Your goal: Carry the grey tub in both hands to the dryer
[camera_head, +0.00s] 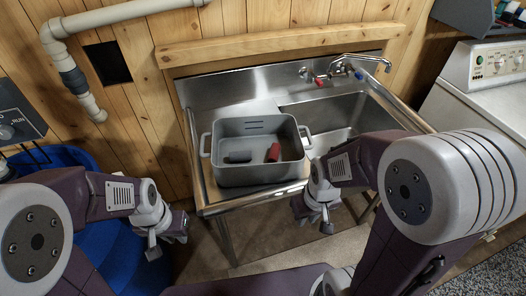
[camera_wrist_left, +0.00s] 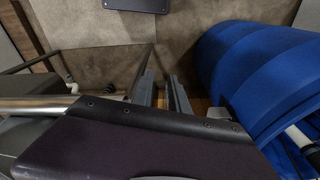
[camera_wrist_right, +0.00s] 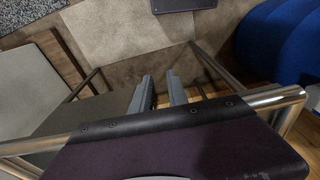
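The grey tub (camera_head: 230,175) sits upright on the left drainboard of the steel sink. It has a pale handle at its left end (camera_head: 205,146) and another at its right end (camera_head: 306,138). A red item (camera_head: 273,153) and a dark item (camera_head: 238,157) lie inside. My left gripper (camera_head: 167,243) is open and empty, low and to the left of the tub, apart from it. My right gripper (camera_head: 314,214) is open and empty in front of the tub's right end, apart from it. A white machine with a control panel (camera_head: 490,65) stands at the right; no label tells whether it is the dryer.
The steel sink (camera_head: 225,92) has a basin (camera_head: 330,110) and a faucet (camera_head: 362,62) right of the tub. A blue rounded container (camera_head: 100,245) stands at lower left, near my left arm. A dark panel with a dial (camera_head: 12,118) is at far left. Bottles sit on an upper-right shelf.

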